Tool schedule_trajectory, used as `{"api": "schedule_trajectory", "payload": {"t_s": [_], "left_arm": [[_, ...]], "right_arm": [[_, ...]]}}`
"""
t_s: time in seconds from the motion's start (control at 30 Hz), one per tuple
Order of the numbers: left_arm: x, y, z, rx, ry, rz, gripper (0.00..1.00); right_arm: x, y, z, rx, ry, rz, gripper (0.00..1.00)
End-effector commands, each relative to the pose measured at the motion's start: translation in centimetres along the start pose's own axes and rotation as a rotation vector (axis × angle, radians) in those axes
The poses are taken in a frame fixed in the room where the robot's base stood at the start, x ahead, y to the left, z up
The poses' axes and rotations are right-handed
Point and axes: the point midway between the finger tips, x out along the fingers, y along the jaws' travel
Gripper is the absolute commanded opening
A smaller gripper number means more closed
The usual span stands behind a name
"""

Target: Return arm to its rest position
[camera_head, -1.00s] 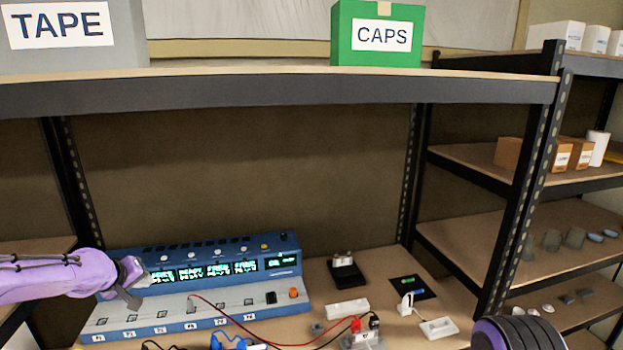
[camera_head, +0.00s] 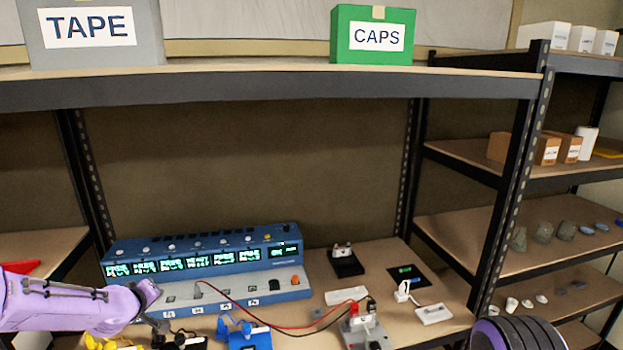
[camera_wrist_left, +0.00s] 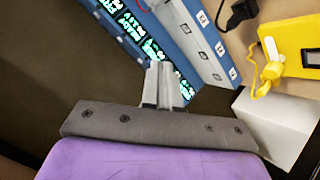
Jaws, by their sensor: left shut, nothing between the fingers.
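My left arm (camera_head: 60,305) is purple and comes in from the left in the head view. Its gripper (camera_head: 160,326) hangs in front of the left part of the blue instrument with lit green displays (camera_head: 200,262). In the left wrist view the gripper's grey fingers (camera_wrist_left: 160,82) are shut together with nothing between them, and the blue instrument lies beyond their tips. I cannot tell from these views how far the fingers are from it. A purple and black part of my right arm (camera_head: 510,333) shows at the lower right; its gripper is out of the picture.
A yellow device (camera_wrist_left: 295,45) and a white block (camera_wrist_left: 275,130) lie close to the left gripper. Red and black leads (camera_head: 250,322) cross the bench front. A blue device (camera_head: 248,339) stands there too. Shelf posts (camera_head: 515,180) rise at the right; a shelf (camera_head: 280,84) spans above.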

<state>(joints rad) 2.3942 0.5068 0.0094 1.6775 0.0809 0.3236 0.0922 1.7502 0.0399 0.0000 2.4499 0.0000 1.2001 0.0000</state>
Motion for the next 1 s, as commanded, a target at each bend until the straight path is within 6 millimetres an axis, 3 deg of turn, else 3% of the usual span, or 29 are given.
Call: {"api": "schedule_trajectory", "payload": {"t_s": [0.03, 0.17, 0.27, 0.4, 0.5, 0.6, 0.7, 0.8, 1.0], "left_arm": [[0.3, -1.2, 2.4, 0.004, 0.000, -0.020, 0.00], [0.2, -4.9, 8.7, 0.018, 0.004, -0.082, 0.00], [-0.9, -9.2, 15.1, 0.049, -0.011, -0.153, 0.00], [-4.6, -16.9, 24.6, 0.129, -0.062, -0.277, 0.00], [-8.8, -22.4, 30.6, 0.206, -0.129, -0.369, 0.00], [-13.2, -27.2, 35.3, 0.290, -0.223, -0.450, 0.00], [-16.6, -30.5, 38.7, 0.361, -0.330, -0.509, 0.00], [-18.0, -32.7, 40.7, 0.404, -0.390, -0.539, 0.00], [-18.5, -33.3, 41.0, 0.409, -0.406, -0.551, 0.00]], "right_arm": [[0.4, 0.0, 0.2, 0.000, 0.000, 0.000, 0.43], [1.2, -0.1, 0.5, 0.000, 0.000, 0.000, 0.43], [2.0, -0.2, 0.8, 0.000, 0.000, 0.000, 0.43], [3.4, -0.3, 1.4, 0.000, 0.000, 0.000, 0.43], [4.5, -0.4, 1.9, 0.000, 0.000, 0.000, 0.43], [5.5, -0.5, 2.3, 0.000, 0.000, 0.000, 0.43], [6.2, -0.6, 2.6, 0.000, 0.000, 0.000, 0.43], [6.8, -0.6, 2.8, 0.000, 0.000, 0.000, 0.43], [6.6, -0.6, 2.8, 0.000, 0.000, 0.000, 0.43]]}}
